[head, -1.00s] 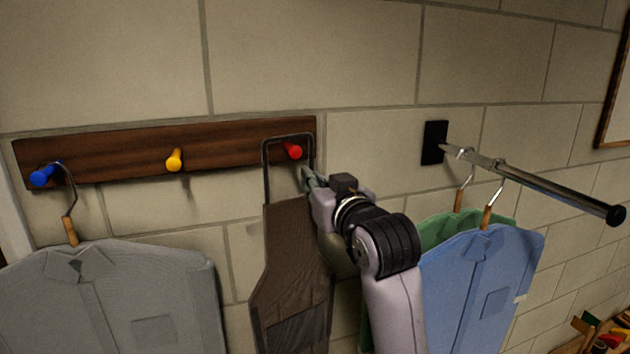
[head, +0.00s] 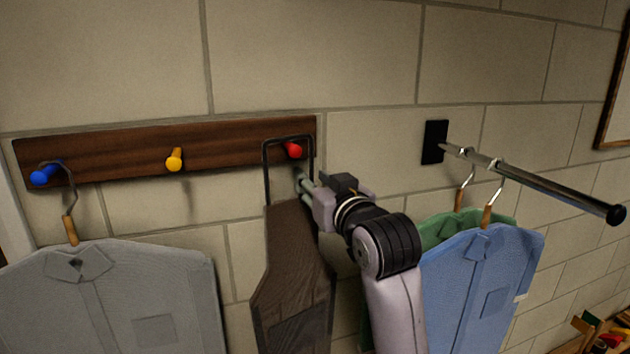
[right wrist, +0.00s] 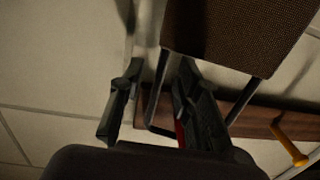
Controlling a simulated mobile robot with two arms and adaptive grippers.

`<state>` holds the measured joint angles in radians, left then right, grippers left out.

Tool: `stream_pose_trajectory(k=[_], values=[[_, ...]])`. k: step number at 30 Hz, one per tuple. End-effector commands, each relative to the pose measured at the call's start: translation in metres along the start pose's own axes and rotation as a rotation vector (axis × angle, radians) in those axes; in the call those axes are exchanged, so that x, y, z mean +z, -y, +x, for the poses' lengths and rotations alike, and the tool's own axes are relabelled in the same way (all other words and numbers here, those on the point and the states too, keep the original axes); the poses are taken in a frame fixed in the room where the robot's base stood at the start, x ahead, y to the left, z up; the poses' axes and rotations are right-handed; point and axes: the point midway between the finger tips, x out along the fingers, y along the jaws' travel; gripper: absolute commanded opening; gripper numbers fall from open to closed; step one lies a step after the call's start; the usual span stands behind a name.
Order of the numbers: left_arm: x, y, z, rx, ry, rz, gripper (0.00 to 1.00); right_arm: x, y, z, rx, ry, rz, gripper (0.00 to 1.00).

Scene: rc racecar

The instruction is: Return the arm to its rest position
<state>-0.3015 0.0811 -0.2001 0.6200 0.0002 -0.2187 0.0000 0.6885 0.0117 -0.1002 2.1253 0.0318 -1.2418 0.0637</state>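My right gripper (head: 303,185) is beside the neck loop of a brown apron (head: 293,250), just below the red peg (head: 293,150). The black neck loop passes over the red peg and the apron hangs from it. In the right wrist view, the two fingers (right wrist: 157,98) stand apart. Part of the loop shows between or behind them, and the apron (right wrist: 235,35) is close by. I cannot tell whether a finger touches the loop. My right arm comes up from the lower middle of the head view. My left gripper is not in view.
A wooden peg board (head: 115,155) also carries a yellow peg (head: 174,159) and a blue peg (head: 45,174). A grey shirt (head: 120,290) hangs at the blue peg. Right of my arm, a blue shirt (head: 480,285) and a green shirt (head: 437,232) hang from a metal rod (head: 550,186).

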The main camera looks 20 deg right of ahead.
Motion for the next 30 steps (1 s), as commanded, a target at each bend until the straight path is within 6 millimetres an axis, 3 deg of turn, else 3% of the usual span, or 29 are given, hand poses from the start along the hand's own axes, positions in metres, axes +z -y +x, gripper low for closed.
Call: stream_pose_trajectory(k=[13, 21, 23, 26, 30], values=[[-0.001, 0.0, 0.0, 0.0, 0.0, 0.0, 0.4, -0.001, 0.0, -0.063, 0.0, -0.004, -0.001, 0.31], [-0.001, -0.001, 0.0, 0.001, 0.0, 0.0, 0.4, 0.008, -0.001, -0.074, 0.001, 0.016, 0.0, 0.31], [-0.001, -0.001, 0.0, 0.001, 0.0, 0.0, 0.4, 0.025, -0.001, -0.074, 0.003, 0.052, -0.001, 0.31], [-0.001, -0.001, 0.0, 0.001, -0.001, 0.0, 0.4, 0.077, -0.003, -0.077, 0.008, 0.162, -0.006, 0.31], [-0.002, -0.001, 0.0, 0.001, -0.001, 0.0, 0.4, 0.179, -0.005, -0.1, 0.014, 0.385, -0.018, 0.31]])
